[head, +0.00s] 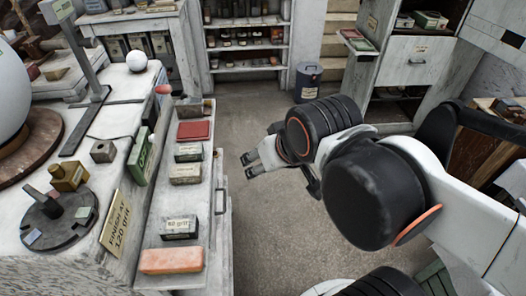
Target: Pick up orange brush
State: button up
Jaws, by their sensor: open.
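A salmon-orange oblong block (171,260) lies at the near end of a long, shallow open drawer (217,235) on the left. It is the most orange loose thing in view; no bristles show, so I cannot tell whether it is the brush. My gripper (248,164) is open and empty. It hangs over the floor just right of the drawer, pointing left, farther back than the orange block and apart from it.
The drawer also holds a small black box (179,228), grey blocks and a red box (194,131). A worktop with a sign (117,224) and a white ball (137,61) adjoins it. Shelves (247,61) and a bin (307,82) stand behind. The middle floor is clear.

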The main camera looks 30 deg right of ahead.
aim_at(157, 261)
jog(key=j+u, duration=0.25)
jog(key=u, duration=0.15)
jog(key=j+u, duration=0.25)
jog(key=u, duration=0.2)
jog(key=k, duration=0.05)
